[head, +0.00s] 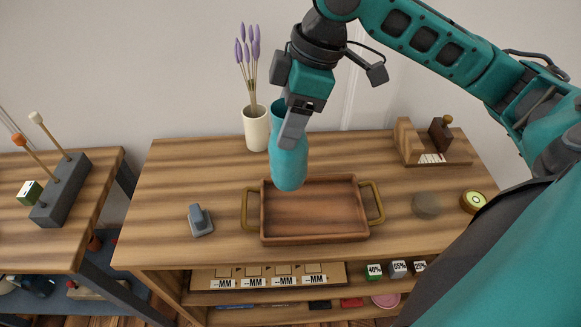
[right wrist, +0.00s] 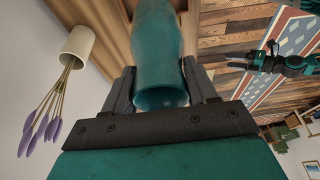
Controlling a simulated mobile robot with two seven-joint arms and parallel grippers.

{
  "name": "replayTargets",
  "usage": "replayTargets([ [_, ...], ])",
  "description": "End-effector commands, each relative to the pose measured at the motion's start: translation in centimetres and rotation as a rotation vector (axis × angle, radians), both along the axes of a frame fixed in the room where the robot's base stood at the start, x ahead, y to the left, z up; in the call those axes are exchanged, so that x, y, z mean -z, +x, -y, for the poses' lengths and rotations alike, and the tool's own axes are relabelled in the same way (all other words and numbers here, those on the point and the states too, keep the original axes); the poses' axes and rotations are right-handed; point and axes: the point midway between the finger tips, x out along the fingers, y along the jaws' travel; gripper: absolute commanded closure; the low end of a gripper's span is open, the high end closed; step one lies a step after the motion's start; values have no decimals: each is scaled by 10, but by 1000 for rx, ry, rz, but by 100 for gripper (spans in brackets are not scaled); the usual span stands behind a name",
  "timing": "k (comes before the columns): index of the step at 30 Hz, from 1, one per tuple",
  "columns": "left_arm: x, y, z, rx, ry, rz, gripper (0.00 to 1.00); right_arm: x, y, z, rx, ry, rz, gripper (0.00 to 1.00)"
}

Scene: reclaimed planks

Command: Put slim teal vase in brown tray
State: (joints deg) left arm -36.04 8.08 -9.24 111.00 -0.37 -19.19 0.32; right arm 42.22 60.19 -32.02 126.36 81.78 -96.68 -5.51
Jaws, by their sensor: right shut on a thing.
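The slim teal vase (head: 288,165) is upright in my right gripper (head: 292,128), which is shut on its upper part. In the head view the vase shows over the back left part of the brown tray (head: 312,238); its base seems to be above the tray floor, though the exact gap is hard to tell. The tray is wooden, with a brass handle at each end, and its visible floor is empty. In the right wrist view the vase (right wrist: 158,45) sits between the two fingers, its open mouth towards the camera.
A cream vase with lavender (head: 256,128) stands behind the tray, close to the held vase. A grey-blue object (head: 200,220) lies left of the tray. A wooden holder (head: 432,147) stands back right.

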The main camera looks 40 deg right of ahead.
Motion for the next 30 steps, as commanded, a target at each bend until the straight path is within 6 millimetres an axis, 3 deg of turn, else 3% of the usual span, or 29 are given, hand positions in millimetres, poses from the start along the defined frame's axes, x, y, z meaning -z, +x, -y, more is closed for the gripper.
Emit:
replayTargets([
  [1, 8, -1, 1, 1, 0, -2, 47, 18, -1, 0, 0, -1, -4, 100],
  [3, 12, -1, 1, 2, 0, -3, 47, 35, -1, 0, 1, 0, -3, 100],
  [7, 17, -1, 1, 2, -1, -3, 47, 57, 0, 0, 0, 0, 0, 100],
  [14, 20, -1, 1, 2, -1, -2, 47, 72, 0, 0, 2, 1, 2, 100],
  [21, 27, 1, 2, 3, -3, -3, 47, 107, 0, 0, 1, 0, 0, 100],
  [30, 20, 7, 5, 9, -8, 12, 47, 109, 1, 0, 1, 1, 3, 100],
])
